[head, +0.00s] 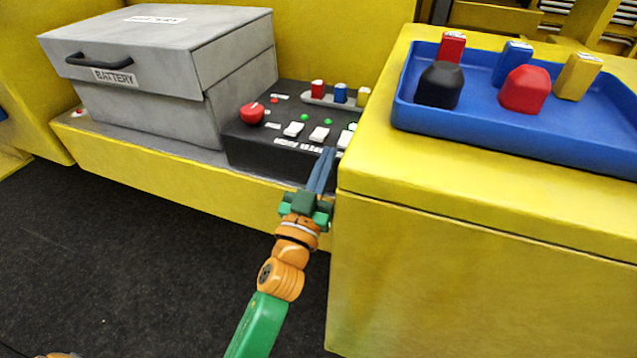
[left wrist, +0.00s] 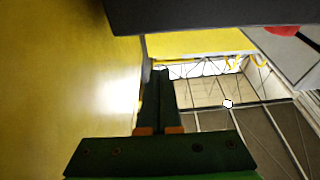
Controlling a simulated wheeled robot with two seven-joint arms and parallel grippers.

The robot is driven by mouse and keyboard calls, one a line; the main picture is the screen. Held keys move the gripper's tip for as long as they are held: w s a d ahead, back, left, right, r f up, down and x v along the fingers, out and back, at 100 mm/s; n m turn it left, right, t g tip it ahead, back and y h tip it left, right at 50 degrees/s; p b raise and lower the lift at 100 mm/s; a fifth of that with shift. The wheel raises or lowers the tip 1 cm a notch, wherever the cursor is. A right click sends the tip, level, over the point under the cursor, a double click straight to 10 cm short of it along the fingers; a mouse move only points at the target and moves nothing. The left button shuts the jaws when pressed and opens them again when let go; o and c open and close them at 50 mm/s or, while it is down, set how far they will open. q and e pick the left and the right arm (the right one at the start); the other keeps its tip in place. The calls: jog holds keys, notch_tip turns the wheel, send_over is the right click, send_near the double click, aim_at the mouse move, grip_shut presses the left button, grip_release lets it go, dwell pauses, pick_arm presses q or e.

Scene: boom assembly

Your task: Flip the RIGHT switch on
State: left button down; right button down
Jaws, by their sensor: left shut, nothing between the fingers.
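A black control panel (head: 262,150) carries a row of white switches: a left switch (head: 293,129), a middle switch (head: 319,134) and a right switch (head: 345,139). The right switch is partly cut off by the yellow block's edge, and its on or off position cannot be told. My left gripper (head: 328,153) is shut and empty, with its fingers pointing up at the panel's front edge, just below and left of the right switch. In the left wrist view the shut fingers (left wrist: 160,75) point below a dark overhang; no switch shows there. My right gripper is not in view.
A yellow block (head: 450,215) stands close to the right of my left gripper, bearing a blue tray (head: 560,130) with coloured pieces. A grey battery box (head: 150,115) stands left of the panel. A red knob (head: 252,113) and several coloured plugs sit on the panel.

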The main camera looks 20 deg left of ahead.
pick_arm(q)
jog(key=shift+s+f+b, duration=0.3)
jog(key=shift+s+f, duration=0.25)
jog(key=shift+s, duration=0.25)
jog(key=shift+s+f+b, duration=0.3)
jog(key=shift+s+f, duration=0.2)
jog(key=shift+s, duration=0.25)
jog(key=shift+w+f, duration=0.1)
jog(key=s+f+m+g, duration=0.15)
jog(key=f+g, duration=0.25)
jog(key=f, duration=0.8)
jog(key=s+f+g, duration=0.3)
jog(key=f, duration=0.9)
jog(key=s+f+m+g, duration=0.1)
jog(key=s+f+g, duration=0.25)
jog(key=f, duration=0.75)
jog(key=s+a+f+g, duration=0.2)
jog(key=s+f, duration=0.3)
jog(key=s, duration=0.4)
jog(key=s+a+f+g, duration=0.2)
jog(key=s+f+g, duration=0.2)
jog(key=s, duration=0.5)
jog(key=s+a+f+g, duration=0.2)
jog(key=s+f+g, duration=0.2)
jog(key=s+f, duration=0.4)
jog(key=shift+s+a+f+y, duration=0.2)
jog(key=shift+s+y, duration=0.2)
jog(key=shift+s, duration=0.4)
jog(key=shift+n, duration=0.25)
